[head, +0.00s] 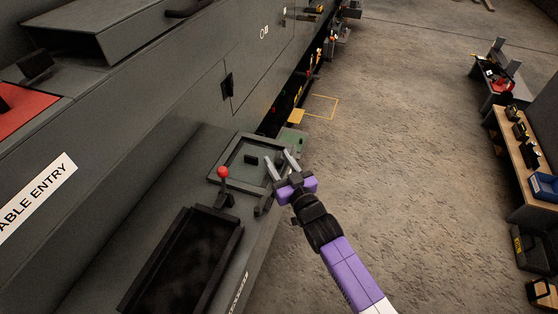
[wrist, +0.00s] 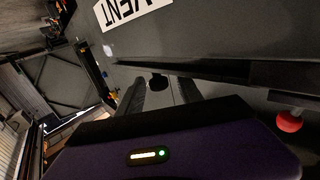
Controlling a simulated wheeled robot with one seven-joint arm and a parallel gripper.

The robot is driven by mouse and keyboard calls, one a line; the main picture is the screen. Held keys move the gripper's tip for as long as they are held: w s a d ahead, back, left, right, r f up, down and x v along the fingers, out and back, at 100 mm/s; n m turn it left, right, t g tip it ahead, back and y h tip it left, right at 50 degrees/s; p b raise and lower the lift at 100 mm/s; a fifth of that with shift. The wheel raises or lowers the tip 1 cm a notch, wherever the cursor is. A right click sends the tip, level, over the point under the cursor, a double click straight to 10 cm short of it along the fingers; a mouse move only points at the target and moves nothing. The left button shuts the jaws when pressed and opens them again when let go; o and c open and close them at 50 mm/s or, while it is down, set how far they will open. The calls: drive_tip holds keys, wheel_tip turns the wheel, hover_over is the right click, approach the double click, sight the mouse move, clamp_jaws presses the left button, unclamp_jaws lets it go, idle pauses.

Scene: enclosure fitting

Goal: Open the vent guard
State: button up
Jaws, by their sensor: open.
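My gripper (head: 279,159) is open and empty, beside the outer edge of the grey machine ledge. The wrist view shows its two fingers (wrist: 158,92) apart, with a small dark knob (wrist: 157,80) beyond and between their tips; I cannot tell whether they touch it. A white label reading "VENT" (wrist: 133,12) is on the grey surface nearby. A dark framed recess (head: 178,268) lies in the ledge. Which part is the vent guard is not clear. A dark bracket-like handle (head: 264,203) sits at the ledge edge, close to my gripper.
A red-knobbed lever (head: 222,173) stands on the ledge; its knob also shows in the wrist view (wrist: 289,122). A raised square frame (head: 229,155) lies beyond it. The concrete floor (head: 400,150) to the right is open, up to a workbench (head: 512,158).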

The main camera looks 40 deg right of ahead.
clamp_jaws()
idle(1.4)
